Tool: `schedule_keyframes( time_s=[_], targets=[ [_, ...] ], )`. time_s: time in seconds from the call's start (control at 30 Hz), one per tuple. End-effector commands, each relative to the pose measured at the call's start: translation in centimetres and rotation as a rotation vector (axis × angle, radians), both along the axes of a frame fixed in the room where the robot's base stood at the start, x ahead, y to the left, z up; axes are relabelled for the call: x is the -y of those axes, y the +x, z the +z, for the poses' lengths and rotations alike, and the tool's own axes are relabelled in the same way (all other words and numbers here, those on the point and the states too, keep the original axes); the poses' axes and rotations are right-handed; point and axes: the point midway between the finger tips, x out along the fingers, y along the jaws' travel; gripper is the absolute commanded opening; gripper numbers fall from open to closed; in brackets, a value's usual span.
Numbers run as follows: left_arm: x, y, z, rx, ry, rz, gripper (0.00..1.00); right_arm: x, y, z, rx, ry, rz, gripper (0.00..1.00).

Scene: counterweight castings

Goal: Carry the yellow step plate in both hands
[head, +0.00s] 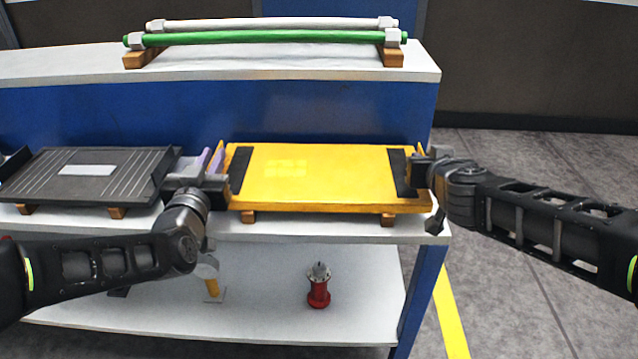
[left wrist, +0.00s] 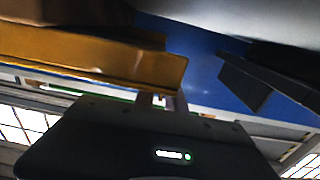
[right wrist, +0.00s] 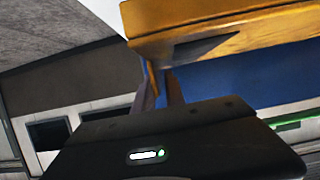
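The yellow step plate (head: 315,178) lies level on wooden blocks on the bench. It has dark bands near both ends and upturned end edges. My left gripper (head: 224,181) is at its left end and my right gripper (head: 420,168) at its right end. In the left wrist view, the fingers (left wrist: 161,101) are close to the yellow end edge (left wrist: 120,62). In the right wrist view, a narrow yellow-orange flange (right wrist: 151,77) reaches toward the fingers (right wrist: 161,93), which have a small gap between them. I cannot tell whether either gripper is clamped on the plate.
A black grooved tray (head: 88,190) sits on blocks to the left, close to my left gripper. Green (head: 260,38) and white (head: 270,24) bars rest on the raised back ledge. A red object (head: 318,290) stands on the lower shelf. Open floor lies to the right.

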Motion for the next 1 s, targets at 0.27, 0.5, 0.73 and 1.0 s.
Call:
schedule_keyframes(
  time_s=[0.27,0.5,0.73,1.0],
  targets=[
    [0.0,0.0,0.1,0.000,0.000,0.000,0.26,0.0,0.0,0.0,0.000,0.000,0.000,0.26],
    [0.0,-0.8,0.1,0.001,0.000,0.000,0.26,0.0,0.0,0.0,0.000,0.000,0.000,0.26],
    [-0.2,-4.2,0.2,0.002,0.000,0.000,0.26,0.0,0.0,0.0,0.000,0.000,0.000,0.26],
    [-0.3,-7.4,0.1,0.001,0.000,0.000,0.26,0.0,0.0,0.0,0.000,0.000,0.000,0.26]
  ],
)
